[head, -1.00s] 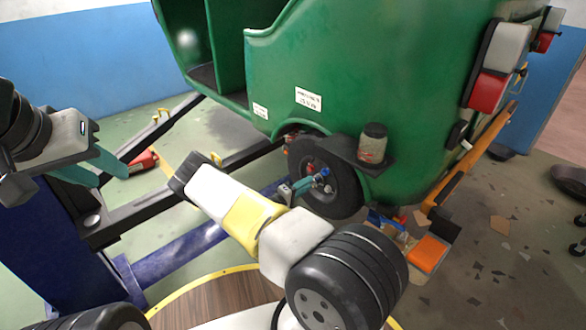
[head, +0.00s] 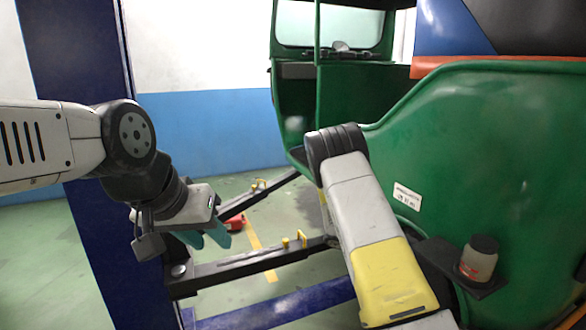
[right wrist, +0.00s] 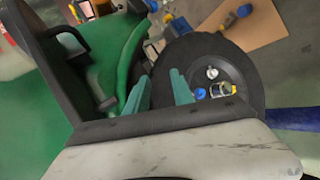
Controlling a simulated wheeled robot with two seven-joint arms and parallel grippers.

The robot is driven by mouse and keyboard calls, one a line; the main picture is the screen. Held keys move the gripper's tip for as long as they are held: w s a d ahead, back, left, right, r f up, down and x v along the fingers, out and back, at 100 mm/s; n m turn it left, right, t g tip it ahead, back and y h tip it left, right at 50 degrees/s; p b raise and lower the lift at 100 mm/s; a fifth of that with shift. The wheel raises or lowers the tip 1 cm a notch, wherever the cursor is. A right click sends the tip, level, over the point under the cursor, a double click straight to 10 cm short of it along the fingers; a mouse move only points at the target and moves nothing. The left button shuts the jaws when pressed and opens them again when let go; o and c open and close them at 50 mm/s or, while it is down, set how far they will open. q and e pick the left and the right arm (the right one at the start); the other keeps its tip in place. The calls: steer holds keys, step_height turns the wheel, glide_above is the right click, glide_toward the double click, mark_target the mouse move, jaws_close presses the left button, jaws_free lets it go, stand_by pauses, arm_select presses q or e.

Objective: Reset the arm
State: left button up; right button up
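My left gripper (head: 207,238) is at the left in the head view, beside the dark blue lift post. Its two teal fingers point down and stand apart with nothing between them. My right arm (head: 372,230) crosses the middle of the head view in front of the green rickshaw (head: 480,170); its gripper is out of that view. In the right wrist view my right gripper (right wrist: 160,92) has its teal fingers apart and empty. Beyond them is a black wheel (right wrist: 258,68) with a blue nut (right wrist: 200,93) and other small fittings at its hub.
The lift post (head: 85,100) stands at the left, and black lift arms (head: 250,268) reach toward the rickshaw. A jar (head: 479,258) sits on a dark bracket on the rickshaw's side. A red object (head: 236,221) lies on the floor.

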steer(key=s+a+r+n+t+y, duration=0.2)
steer(key=s+a+r+y, duration=0.5)
steer(key=r, duration=0.8)
steer(key=s+a+r+n+t+y, duration=0.1)
steer(key=s+a+r+t+y, duration=0.4)
steer(key=s+a+r, duration=0.7)
steer(key=s+r+y, duration=0.2)
steer(key=s+r, duration=0.1)
steer(key=s, duration=0.2)
steer(key=shift+s+a+n+t, duration=0.25)
steer(key=shift+a+n+t, duration=0.05)
steer(key=shift+a+n, duration=0.1)
